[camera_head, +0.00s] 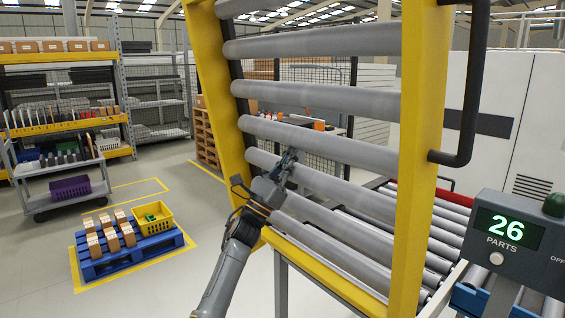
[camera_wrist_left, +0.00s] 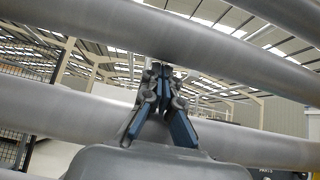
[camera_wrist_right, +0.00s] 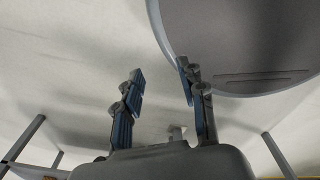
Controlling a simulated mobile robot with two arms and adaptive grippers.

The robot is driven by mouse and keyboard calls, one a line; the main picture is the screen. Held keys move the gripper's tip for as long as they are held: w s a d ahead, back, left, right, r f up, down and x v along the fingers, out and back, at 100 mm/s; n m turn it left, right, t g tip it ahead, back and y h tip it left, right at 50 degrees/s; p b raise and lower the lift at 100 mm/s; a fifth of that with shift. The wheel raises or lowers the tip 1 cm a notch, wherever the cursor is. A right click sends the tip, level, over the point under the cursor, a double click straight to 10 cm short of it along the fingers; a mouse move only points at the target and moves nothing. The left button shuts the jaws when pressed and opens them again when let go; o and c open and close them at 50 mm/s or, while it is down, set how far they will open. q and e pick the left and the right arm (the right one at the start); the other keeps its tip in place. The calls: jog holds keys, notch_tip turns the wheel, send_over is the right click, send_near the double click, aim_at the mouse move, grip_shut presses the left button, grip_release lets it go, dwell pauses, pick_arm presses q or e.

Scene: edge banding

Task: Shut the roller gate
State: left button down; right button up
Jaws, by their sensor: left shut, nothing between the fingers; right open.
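The roller gate (camera_head: 420,160) has a yellow frame and several grey rollers. It stands raised and tilted in the head view, with a black bent handle (camera_head: 468,110) on its right post. My left gripper (camera_head: 291,156) is shut and empty, in front of the gate's middle rollers. In the left wrist view my left gripper (camera_wrist_left: 161,68) has its fingertips close to a roller (camera_wrist_left: 90,27); I cannot tell whether they touch. My right gripper (camera_wrist_right: 157,78) shows only in the right wrist view, open and empty, near a large grey rounded surface.
A roller conveyor (camera_head: 440,235) lies behind and right of the gate. A counter display (camera_head: 510,233) reading 26 parts stands at the right front. A blue pallet (camera_head: 130,262) with boxes and a yellow crate (camera_head: 153,219) is on the floor at left. Floor between pallet and gate is free.

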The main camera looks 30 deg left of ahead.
pick_arm(q)
jog(key=shift+w+d+r, duration=0.1)
jog(key=shift+w+r, duration=0.3)
jog(key=shift+r, duration=0.1)
jog(key=shift+w+d+r, duration=0.15)
jog(key=shift+w+r, duration=0.1)
pick_arm(e)
jog(key=shift+w+r, duration=0.25)
jog(key=shift+w, duration=0.3)
jog(key=shift+w+r, duration=0.25)
jog(key=shift+w, duration=0.3)
jog(key=shift+a, duration=0.15)
